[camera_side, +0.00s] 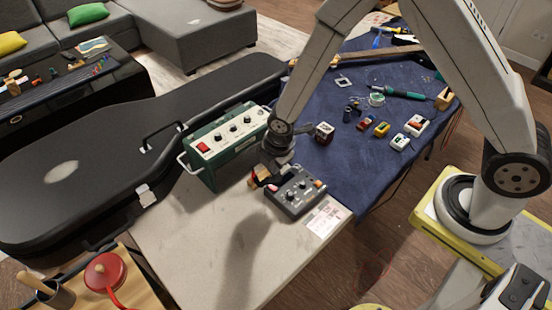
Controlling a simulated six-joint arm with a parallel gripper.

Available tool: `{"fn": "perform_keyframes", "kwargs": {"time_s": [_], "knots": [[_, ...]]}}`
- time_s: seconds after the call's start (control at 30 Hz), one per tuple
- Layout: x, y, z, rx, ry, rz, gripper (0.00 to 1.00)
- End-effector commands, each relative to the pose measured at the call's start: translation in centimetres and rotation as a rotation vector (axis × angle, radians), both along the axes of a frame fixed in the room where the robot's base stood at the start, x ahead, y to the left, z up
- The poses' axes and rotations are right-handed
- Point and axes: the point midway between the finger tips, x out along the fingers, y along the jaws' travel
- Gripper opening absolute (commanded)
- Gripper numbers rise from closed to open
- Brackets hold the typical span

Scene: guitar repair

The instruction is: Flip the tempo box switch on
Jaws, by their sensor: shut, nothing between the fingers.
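A small dark grey box with knobs (295,193), which looks like the tempo box, sits on the pale tabletop near its right edge. A small orange-red part shows at its right end. My gripper (262,182) is low at the box's left end, shut and empty. I cannot tell whether it touches the box. My wrist hides part of the box's far left side. The switch and its position are too small to make out.
A green box with knobs and a red switch (203,147) stands just left of my wrist. A large black guitar case (90,170) lies further left. A printed paper (325,217) is right of the dark box. Small pedals (416,125) and tools lie on the blue cloth (345,165).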

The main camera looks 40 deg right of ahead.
Motion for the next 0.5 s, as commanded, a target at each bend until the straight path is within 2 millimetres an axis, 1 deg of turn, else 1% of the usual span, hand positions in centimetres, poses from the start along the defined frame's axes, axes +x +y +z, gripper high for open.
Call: {"fn": "perform_keyframes", "kwargs": {"time_s": [0.03, 0.5], "knots": [[0.0, 0.0, -0.7, -0.001, 0.004, 0.0, 0.0], [0.8, 0.0, -5.3, -0.001, 0.002, 0.0, 0.0]]}}
